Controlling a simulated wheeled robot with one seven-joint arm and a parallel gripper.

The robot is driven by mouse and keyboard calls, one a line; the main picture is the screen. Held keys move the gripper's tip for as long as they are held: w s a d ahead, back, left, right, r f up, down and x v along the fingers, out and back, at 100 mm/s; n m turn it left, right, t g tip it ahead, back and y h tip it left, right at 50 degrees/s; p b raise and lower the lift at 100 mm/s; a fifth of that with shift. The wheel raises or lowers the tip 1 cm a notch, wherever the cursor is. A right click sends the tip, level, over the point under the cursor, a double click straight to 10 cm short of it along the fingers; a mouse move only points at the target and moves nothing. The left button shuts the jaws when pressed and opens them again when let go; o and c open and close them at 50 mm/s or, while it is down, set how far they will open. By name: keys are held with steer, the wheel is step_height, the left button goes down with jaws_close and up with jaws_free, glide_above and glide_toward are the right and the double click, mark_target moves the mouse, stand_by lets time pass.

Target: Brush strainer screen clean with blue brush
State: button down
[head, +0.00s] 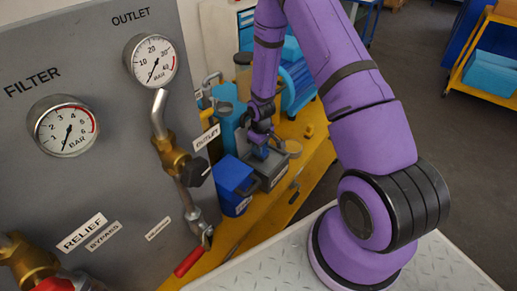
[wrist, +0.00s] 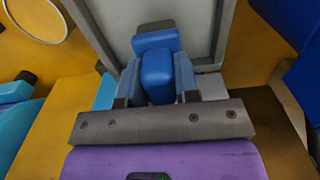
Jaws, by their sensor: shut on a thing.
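My gripper (head: 262,143) is low over a grey open bin (head: 276,181) on the yellow bench in the head view. In the wrist view my gripper (wrist: 158,85) is shut on a blue block-shaped thing, which looks like the blue brush (wrist: 156,68). Its bristles are hidden. The grey bin's rim (wrist: 217,32) runs around the far side of the brush. A round, thin-rimmed thing, possibly the strainer screen (head: 293,148), is just right of the bin. Its rim (wrist: 66,30) also shows at the wrist view's upper left.
A blue bin (head: 233,184) stands left of the grey bin, with a teal container (head: 226,128) behind. The grey gauge panel (head: 90,150), with pipes and a red-handled valve (head: 188,262), fills the left. Open floor (head: 440,120) is at the right.

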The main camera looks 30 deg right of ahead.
steer(key=shift+d, duration=0.15)
steer(key=shift+w+d, duration=0.35)
steer(key=shift+d, duration=0.5)
steer(key=shift+w+d, duration=0.3)
steer(key=shift+d, duration=0.5)
steer(key=shift+s+a, duration=0.1)
steer(key=shift+s+a+f, duration=0.1)
steer(key=shift+s+a, duration=0.55)
steer(key=shift+s, duration=0.3)
steer(key=shift+s+a+f, duration=0.1)
steer(key=shift+s+a, duration=0.5)
steer(key=shift+s, duration=0.3)
steer(key=shift+d, duration=0.15)
steer(key=shift+w+d+r, duration=0.1)
steer(key=shift+w+d, duration=0.2)
steer(key=shift+d, duration=0.55)
steer(key=shift+w+d+r, duration=0.1)
steer(key=shift+w+d, duration=0.2)
steer(key=shift+d, duration=0.5)
